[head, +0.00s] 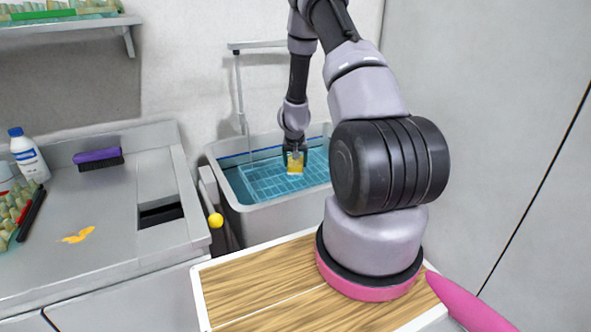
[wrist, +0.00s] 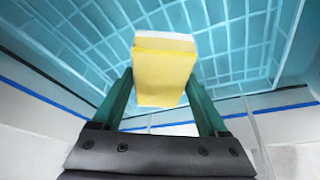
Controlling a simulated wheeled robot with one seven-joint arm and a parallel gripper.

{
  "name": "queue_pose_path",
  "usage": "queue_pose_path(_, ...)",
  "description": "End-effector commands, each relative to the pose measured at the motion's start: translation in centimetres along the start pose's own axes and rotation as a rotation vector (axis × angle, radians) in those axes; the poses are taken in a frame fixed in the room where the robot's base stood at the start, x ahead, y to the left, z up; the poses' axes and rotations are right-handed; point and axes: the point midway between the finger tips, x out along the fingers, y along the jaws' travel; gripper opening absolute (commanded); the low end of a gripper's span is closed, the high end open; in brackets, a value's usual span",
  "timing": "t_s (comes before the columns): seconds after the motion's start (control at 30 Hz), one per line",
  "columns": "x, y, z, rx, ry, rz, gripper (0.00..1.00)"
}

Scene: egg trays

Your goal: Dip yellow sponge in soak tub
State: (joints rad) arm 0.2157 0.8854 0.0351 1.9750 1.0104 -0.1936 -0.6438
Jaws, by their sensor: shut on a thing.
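My gripper (head: 294,152) reaches over the soak tub (head: 285,217) and is shut on the yellow sponge (head: 295,164). The sponge hangs below the fingers, above or at the blue water; I cannot tell whether it touches. In the wrist view the sponge (wrist: 163,75) is a yellow block with a pale far edge, held between two green fingers (wrist: 162,105). The tub is grey with a blue line inside its wall. A blue grid-like tray (head: 265,180) lies in the water.
A faucet pipe (head: 240,90) stands behind the tub. On the steel counter (head: 120,210) at left are a purple brush (head: 97,158), a white bottle (head: 28,155) and an orange-yellow spill (head: 78,235). A wall closes the right.

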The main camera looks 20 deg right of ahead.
Motion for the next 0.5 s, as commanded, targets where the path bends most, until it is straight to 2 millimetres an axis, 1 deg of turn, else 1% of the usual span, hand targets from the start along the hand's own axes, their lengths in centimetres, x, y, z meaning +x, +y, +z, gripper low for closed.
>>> queue_pose_path(0.1,-1.0,-0.1,-0.5,0.000,0.002,-0.001,0.32)
queue_pose_path(0.5,-3.9,-0.1,-1.6,-0.001,0.001,0.000,0.32)
